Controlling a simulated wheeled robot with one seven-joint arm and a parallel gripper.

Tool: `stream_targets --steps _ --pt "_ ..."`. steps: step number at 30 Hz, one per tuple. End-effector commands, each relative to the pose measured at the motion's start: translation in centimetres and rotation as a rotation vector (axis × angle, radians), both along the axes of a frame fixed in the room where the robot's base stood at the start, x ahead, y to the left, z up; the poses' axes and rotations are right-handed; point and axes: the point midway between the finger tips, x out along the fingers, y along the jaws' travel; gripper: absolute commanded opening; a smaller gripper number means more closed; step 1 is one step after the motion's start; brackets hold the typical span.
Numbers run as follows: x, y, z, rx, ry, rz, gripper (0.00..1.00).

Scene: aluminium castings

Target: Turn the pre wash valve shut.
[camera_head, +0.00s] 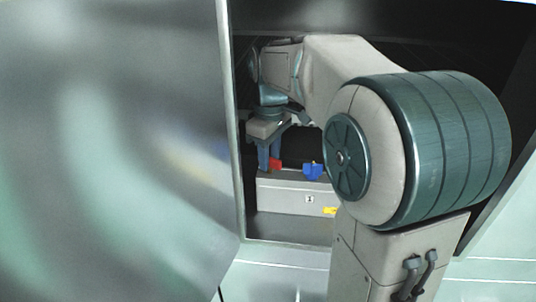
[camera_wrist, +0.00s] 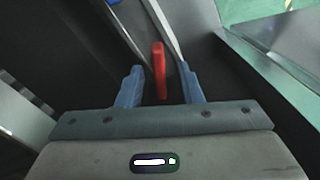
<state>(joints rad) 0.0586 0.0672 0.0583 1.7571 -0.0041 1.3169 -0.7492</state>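My gripper (camera_head: 269,162) reaches into an open cabinet, with its blue fingers pointing down. A red valve handle (camera_head: 275,164) is at the fingertips. In the wrist view my gripper (camera_wrist: 161,72) is open, and the upright red handle (camera_wrist: 160,60) appears between the two fingers. Dark gaps show on both sides of it, so the fingers do not appear to clamp it. A blue handle (camera_head: 313,170) is to the right of the red one. I cannot read which handle is labelled pre wash.
A grey box (camera_head: 285,197) with a small label lies below the handles, with a yellow piece (camera_head: 329,211) at its right. The large cabinet door (camera_head: 120,150) stands at the left, close to my arm. My own arm hides the cabinet's right side.

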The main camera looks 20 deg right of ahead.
Motion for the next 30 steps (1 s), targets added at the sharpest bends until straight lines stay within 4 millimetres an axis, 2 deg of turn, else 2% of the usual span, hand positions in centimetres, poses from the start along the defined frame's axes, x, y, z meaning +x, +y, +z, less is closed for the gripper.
stream_targets --steps 1,2,3,5,9,19,30 --pt "0.0 -0.01 0.01 0.0 0.0 0.0 0.33" --pt "0.0 -0.01 0.01 0.0 0.0 0.0 0.27" --pt "0.0 -0.01 0.01 0.0 0.0 0.0 0.16" --pt "0.0 -0.01 0.02 0.0 0.0 0.0 0.0" --pt "0.0 0.45 0.03 0.0 0.0 0.001 0.0" --pt "0.05 0.12 0.19 0.001 -0.001 -0.061 0.0" --pt "0.08 0.0 0.36 0.001 -0.003 -0.346 0.0"
